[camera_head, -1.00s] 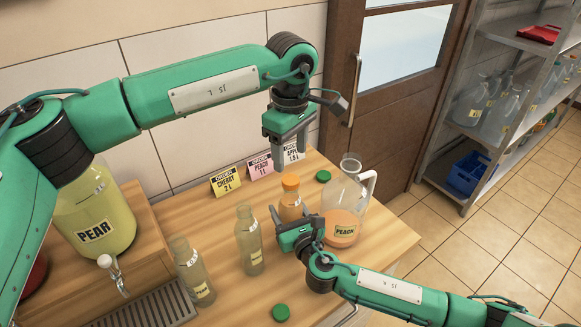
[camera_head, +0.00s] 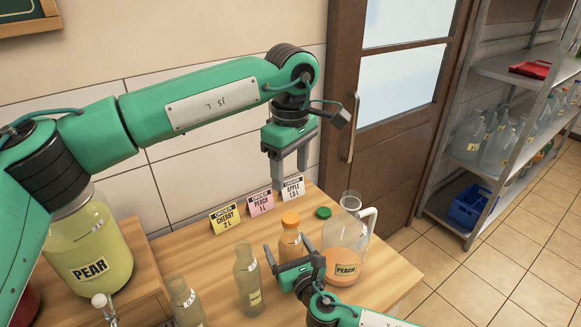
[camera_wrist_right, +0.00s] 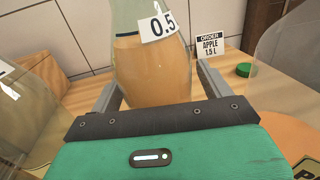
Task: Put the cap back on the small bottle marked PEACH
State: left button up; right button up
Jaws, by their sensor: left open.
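The small bottle (camera_head: 290,245) with orange-tinted contents stands upright on the wooden counter. An orange cap (camera_head: 290,219) sits on top of its neck; how tightly it is seated I cannot tell. The bottle's name label is hidden. My right gripper (camera_head: 294,274) is low at the bottle, with its fingers on either side. The right wrist view shows the bottle (camera_wrist_right: 155,75), marked 0.5, between the fingers; whether both press on it is unclear. My left gripper (camera_head: 290,168) is open and empty, above and behind the cap, pointing down.
A large jug (camera_head: 345,268) labelled PEACH stands close to the right. Two empty bottles (camera_head: 247,280) (camera_head: 184,303) stand left. A green cap (camera_head: 323,213) and order cards (camera_head: 261,203) are behind. A PEAR jar (camera_head: 90,250) stands far left.

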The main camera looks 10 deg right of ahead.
pick_arm(q)
notch_tip(320, 180, down, 4)
jog(key=b, duration=0.3)
jog(key=shift+r, duration=0.25)
jog(key=shift+f+b, duration=0.1)
jog(key=shift+b, duration=0.25)
pick_arm(e)
jog(key=s+d, duration=0.2)
jog(key=s, duration=1.1)
jog(key=shift+s+d, duration=0.25)
jog(key=shift+d, duration=0.1)
